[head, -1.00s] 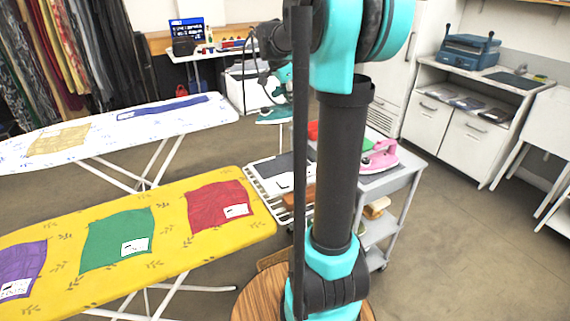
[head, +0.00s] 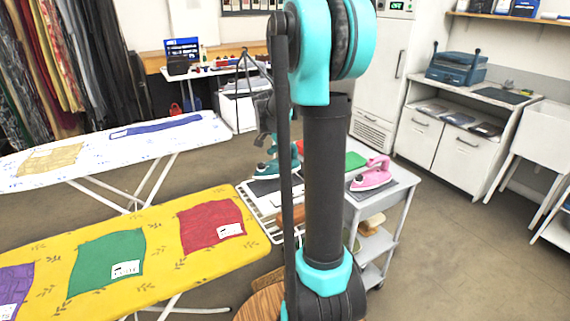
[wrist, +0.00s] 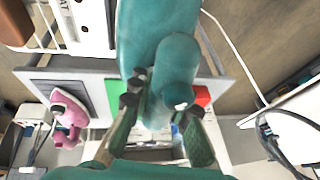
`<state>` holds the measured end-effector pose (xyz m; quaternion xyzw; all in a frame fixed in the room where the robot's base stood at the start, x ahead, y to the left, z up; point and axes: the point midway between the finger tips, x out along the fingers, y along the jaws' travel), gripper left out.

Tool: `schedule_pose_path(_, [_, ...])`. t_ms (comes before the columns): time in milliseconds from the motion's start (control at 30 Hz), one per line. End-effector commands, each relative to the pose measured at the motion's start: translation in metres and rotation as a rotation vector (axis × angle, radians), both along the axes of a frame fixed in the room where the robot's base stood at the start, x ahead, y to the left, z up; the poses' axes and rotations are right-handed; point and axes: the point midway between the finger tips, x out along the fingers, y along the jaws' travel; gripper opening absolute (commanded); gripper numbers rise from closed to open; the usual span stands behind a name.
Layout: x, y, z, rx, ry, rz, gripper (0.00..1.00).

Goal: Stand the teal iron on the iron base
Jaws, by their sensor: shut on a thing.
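The teal iron (head: 264,170) hangs in my gripper (head: 267,141), over or just behind a dark plate (head: 262,187) at the cart's left end. I take this plate with its white body to be the iron base; its white body (wrist: 88,24) seems to show at the top left of the wrist view. Whether the iron touches it, I cannot tell. In the wrist view, the teal iron (wrist: 178,62) fills the middle, its handle between the fingers of my gripper (wrist: 160,95). My arm hides part of the iron in the head view.
A pink iron (head: 372,174) stands on a grey mat (head: 392,192) on the cart, beside a green cloth (head: 356,160). A red item (wrist: 203,96) lies close to the held iron. The yellow ironing board (head: 160,225) is at left. Open floor lies right of the cart.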

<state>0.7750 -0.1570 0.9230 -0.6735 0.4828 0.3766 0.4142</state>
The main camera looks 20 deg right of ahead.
Motion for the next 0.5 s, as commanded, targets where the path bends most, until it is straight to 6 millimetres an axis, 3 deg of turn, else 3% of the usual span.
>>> schedule_pose_path(333, [0.000,0.000,-0.035,0.000,0.000,0.000,0.00])
schedule_pose_path(500, [0.000,0.000,-0.042,0.000,0.000,0.000,0.00])
